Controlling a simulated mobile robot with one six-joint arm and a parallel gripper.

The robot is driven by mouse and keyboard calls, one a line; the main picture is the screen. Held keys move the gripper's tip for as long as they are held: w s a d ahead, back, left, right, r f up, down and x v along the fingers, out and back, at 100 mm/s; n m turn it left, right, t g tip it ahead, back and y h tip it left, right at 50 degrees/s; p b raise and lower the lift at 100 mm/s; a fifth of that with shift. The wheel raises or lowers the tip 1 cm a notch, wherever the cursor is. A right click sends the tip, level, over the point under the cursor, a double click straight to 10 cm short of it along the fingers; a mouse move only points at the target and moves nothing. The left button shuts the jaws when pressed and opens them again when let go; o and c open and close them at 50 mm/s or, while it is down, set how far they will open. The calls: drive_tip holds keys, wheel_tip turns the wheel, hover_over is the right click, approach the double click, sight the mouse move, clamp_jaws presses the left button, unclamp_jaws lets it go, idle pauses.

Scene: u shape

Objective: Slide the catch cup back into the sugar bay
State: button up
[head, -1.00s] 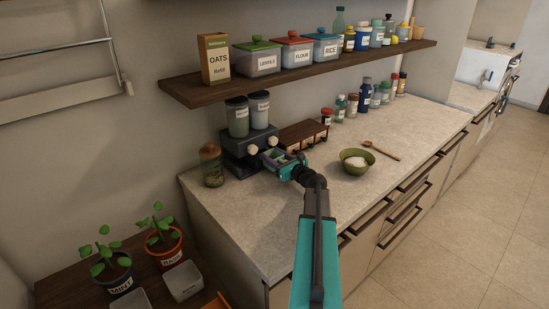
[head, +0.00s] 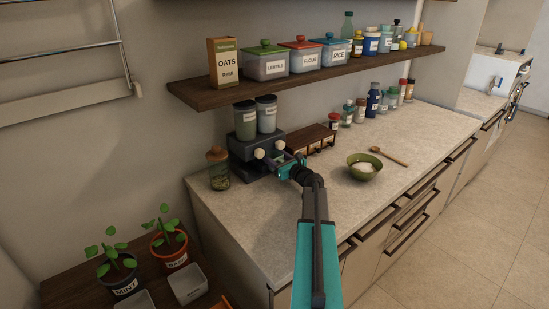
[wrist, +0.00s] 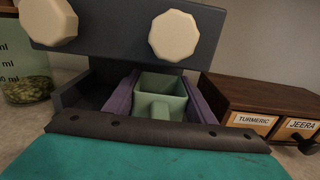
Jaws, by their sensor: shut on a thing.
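The dark dispenser (head: 247,158) stands on the counter near the wall, with two lidded canisters (head: 266,116) on top; I cannot read their labels. In the wrist view its dark front (wrist: 110,45) carries two pale knobs (wrist: 174,36). The pale green catch cup (wrist: 160,82) is upright between my gripper's purple fingers (wrist: 160,98), which are shut on it. The cup's far end is at the bay opening under the right knob; how deep it sits is hidden. The bay to the left (wrist: 84,95) looks dark and empty. My gripper (head: 284,163) is at the dispenser's front right.
A wooden drawer rack (wrist: 265,105) labelled TURMERIC and JEERA stands close on the right. A lidded jar (head: 218,170) stands on the left. A green bowl (head: 364,166) and wooden spoon (head: 390,156) lie farther right. A shelf (head: 300,84) hangs above. The front counter is clear.

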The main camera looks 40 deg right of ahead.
drive_tip(key=shift+w+d, duration=0.15)
drive_tip(key=shift+w, duration=1.15)
drive_tip(key=o, duration=1.1)
drive_tip(key=shift+o, duration=0.2)
drive_tip(key=shift+s, duration=0.1)
drive_tip(key=shift+s+a+b, duration=0.25)
drive_tip(key=shift+s+b, duration=0.35)
drive_tip(key=shift+s, duration=1.65)
drive_tip(key=shift+s+a+b, duration=0.2)
drive_tip(key=shift+s+b, duration=0.45)
drive_tip(key=shift+s, duration=1.6)
drive_tip(key=shift+s+a+b, duration=0.25)
drive_tip(key=shift+s+b, duration=0.35)
drive_tip(key=shift+s, duration=1.65)
drive_tip(key=shift+f, duration=0.1)
